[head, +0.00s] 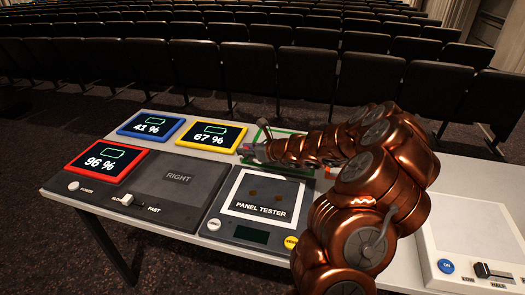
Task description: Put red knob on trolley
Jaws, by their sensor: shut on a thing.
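I cannot make out a trolley in this view.
Red-framed 96 % (103,160) and blue-framed 41 % (152,123) screens lie at left. A panel tester (258,212) stands in front of my gripper. A slider box (135,201) is left of it, a white control box (478,240) right. Seat rows (250,72) stand behind.

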